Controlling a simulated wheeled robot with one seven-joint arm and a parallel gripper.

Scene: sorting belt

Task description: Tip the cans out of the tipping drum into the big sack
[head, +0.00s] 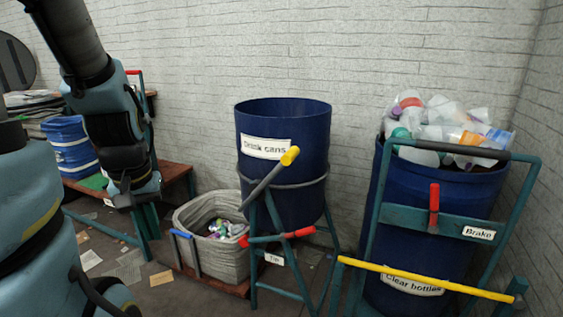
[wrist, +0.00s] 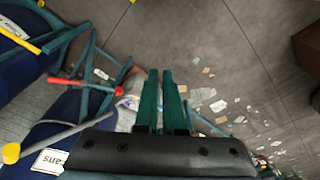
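The tipping drum (head: 283,150), dark blue and labelled "Drink cans", stands upright on a teal stand. It has a grey lever with a yellow knob (head: 290,156) and a red-ended handle (head: 275,236). Its inside is hidden from here. The big sack (head: 205,262), grey and open, sits on a low base left of the drum, with several cans (head: 226,229) inside. In the wrist view, my gripper (wrist: 160,72) points down with a narrow empty gap between its green fingers. It hangs left of the sack and drum, touching neither. The sack is partly covered by the fingers there.
A bin of clear bottles (head: 430,185) stands right, behind a teal frame with a red brake handle (head: 434,208) and a yellow bar (head: 425,280). The floor between holds flat scraps (head: 130,275).

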